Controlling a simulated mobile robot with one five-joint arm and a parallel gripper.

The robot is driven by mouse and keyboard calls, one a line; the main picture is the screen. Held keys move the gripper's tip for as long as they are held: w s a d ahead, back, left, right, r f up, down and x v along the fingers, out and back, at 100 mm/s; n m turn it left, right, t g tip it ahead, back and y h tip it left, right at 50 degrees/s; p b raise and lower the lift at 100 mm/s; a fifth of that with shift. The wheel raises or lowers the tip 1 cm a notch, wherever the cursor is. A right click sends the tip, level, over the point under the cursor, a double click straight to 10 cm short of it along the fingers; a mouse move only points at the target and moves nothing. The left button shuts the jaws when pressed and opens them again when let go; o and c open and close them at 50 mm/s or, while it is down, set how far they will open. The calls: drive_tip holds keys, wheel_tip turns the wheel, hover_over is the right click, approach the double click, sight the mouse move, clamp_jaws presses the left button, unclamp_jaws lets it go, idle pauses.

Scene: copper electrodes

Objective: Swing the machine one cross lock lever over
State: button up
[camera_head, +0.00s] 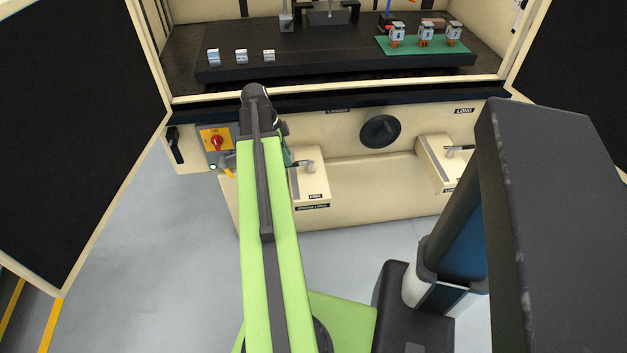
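The machine one cross lock lever (307,165) is a small grey handle on a cream block at the front of the machine, just right of my green arm. A label below that block seems to read cross lock. The lever's left part is close to the dark end of my arm, and I cannot tell whether they touch. My gripper (288,153) is mostly hidden behind my own arm link; only a dark part shows beside the lever block. Its fingers cannot be made out.
A similar lever (458,149) sits on the right block, near a long label. A black handwheel (380,131) is between them. A red rotary switch (216,142) is on the left. The dark machine bed (330,65) holds small blocks and a green mat (412,46). Open doors flank the machine.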

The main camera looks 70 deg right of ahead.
drive_tip(key=shift+w+b+x, duration=0.2)
drive_tip(key=shift+b+x, duration=0.85)
drive_tip(key=shift+x, duration=0.5)
drive_tip(key=shift+s+f+b, duration=0.1)
drive_tip(key=shift+f+b, duration=0.2)
clamp_jaws()
